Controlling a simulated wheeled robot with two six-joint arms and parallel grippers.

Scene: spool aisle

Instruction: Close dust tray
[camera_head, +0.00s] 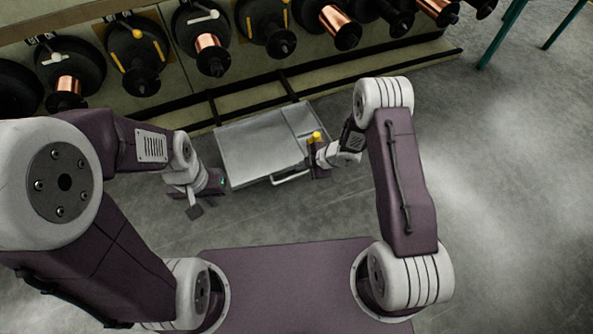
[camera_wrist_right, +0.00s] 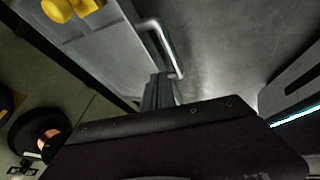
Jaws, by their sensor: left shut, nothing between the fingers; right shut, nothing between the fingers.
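The dust tray (camera_head: 252,150) is a shallow grey metal drawer, standing out on the floor side of the rack's base. Its bar handle (camera_head: 288,178) is on the near edge; the handle (camera_wrist_right: 158,40) also shows in the right wrist view. My right gripper (camera_head: 310,164) is shut and empty at the tray's near right corner, close to the handle's right end. In the wrist view its fingers (camera_wrist_right: 158,90) overlap the handle's end; I cannot tell whether they touch. My left gripper (camera_head: 195,211) is shut and empty, pointing down left of the tray.
A yellow object (camera_head: 316,136) shows at the tray's right side, partly beside my right gripper. Black spools, some with copper wire (camera_head: 208,42), hang on the rack behind. Dark rails (camera_head: 287,86) run from the rack base to the tray. Floor at the right is clear.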

